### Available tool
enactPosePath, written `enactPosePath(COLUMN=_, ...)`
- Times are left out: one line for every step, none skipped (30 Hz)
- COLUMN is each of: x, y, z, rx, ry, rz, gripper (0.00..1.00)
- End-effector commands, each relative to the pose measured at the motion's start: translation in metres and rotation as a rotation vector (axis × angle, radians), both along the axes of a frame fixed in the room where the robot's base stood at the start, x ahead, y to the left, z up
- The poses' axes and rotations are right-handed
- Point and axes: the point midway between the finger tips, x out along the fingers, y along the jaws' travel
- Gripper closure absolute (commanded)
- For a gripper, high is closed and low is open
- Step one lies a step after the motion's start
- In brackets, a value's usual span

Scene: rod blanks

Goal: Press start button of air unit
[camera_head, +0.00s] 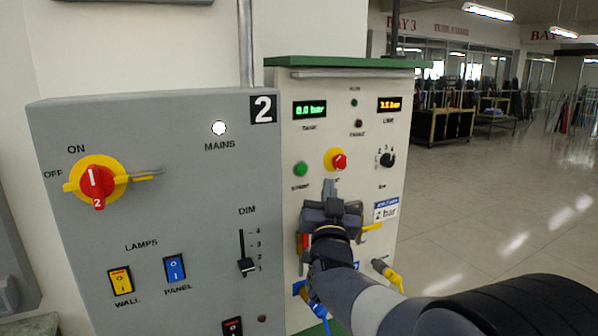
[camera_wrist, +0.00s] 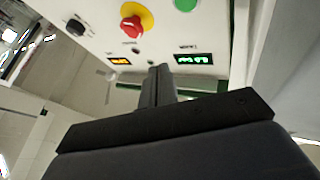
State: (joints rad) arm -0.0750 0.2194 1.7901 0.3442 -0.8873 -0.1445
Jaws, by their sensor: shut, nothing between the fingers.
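The air unit (camera_head: 362,88) is a cream panel with a green top, standing behind the grey panel's right side. Its green button (camera_head: 300,169), with a small blurred label below, sits at the left under the TANK display (camera_head: 310,110). The button also shows at the top edge of the wrist view (camera_wrist: 186,4). My gripper (camera_head: 329,187) is shut and empty in front of the panel, below and right of the green button and apart from it. In the wrist view its fingers (camera_wrist: 159,78) point toward the panel. My gripper and arm hide the lower middle of the unit.
A red knob on a yellow base (camera_head: 338,160) sits close right of the green button. A black selector (camera_head: 387,160) and the LINE display (camera_head: 389,104) are further right. A yellow-handled valve (camera_head: 388,275) is low right. The grey panel (camera_head: 150,220) stands left.

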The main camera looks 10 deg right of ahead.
Motion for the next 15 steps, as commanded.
enactPosePath(x=0.0, y=0.0, z=0.0, rx=0.0, ry=0.0, rz=0.0, gripper=1.0)
enactPosePath(x=0.0, y=0.0, z=0.0, rx=0.0, ry=0.001, rz=0.0, gripper=1.0)
enactPosePath(x=0.0, y=0.0, z=0.0, rx=0.0, ry=0.001, rz=0.0, gripper=1.0)
enactPosePath(x=0.0, y=0.0, z=0.0, rx=0.0, ry=0.001, rz=0.0, gripper=1.0)
enactPosePath(x=0.0, y=0.0, z=0.0, rx=0.0, ry=0.001, rz=0.001, gripper=1.0)
enactPosePath(x=0.001, y=0.001, z=0.0, rx=0.0, ry=0.002, rz=0.001, gripper=1.0)
enactPosePath(x=0.003, y=0.001, z=0.001, rx=0.0, ry=0.002, rz=0.001, gripper=1.0)
enactPosePath(x=0.004, y=0.002, z=0.001, rx=0.0, ry=0.003, rz=0.001, gripper=1.0)
enactPosePath(x=0.007, y=0.003, z=0.001, rx=0.0, ry=0.003, rz=0.001, gripper=1.0)
enactPosePath(x=0.01, y=0.003, z=0.002, rx=0.0, ry=0.004, rz=0.002, gripper=1.0)
enactPosePath(x=0.013, y=0.004, z=0.002, rx=0.0, ry=0.005, rz=0.002, gripper=1.0)
enactPosePath(x=0.018, y=0.006, z=0.002, rx=0.0, ry=0.005, rz=0.002, gripper=1.0)
enactPosePath(x=0.022, y=0.007, z=0.002, rx=0.0, ry=0.006, rz=0.002, gripper=1.0)
enactPosePath(x=0.025, y=0.008, z=0.002, rx=0.0, ry=0.005, rz=0.002, gripper=1.0)
enactPosePath(x=0.031, y=0.01, z=0.002, rx=0.0, ry=0.005, rz=0.002, gripper=1.0)
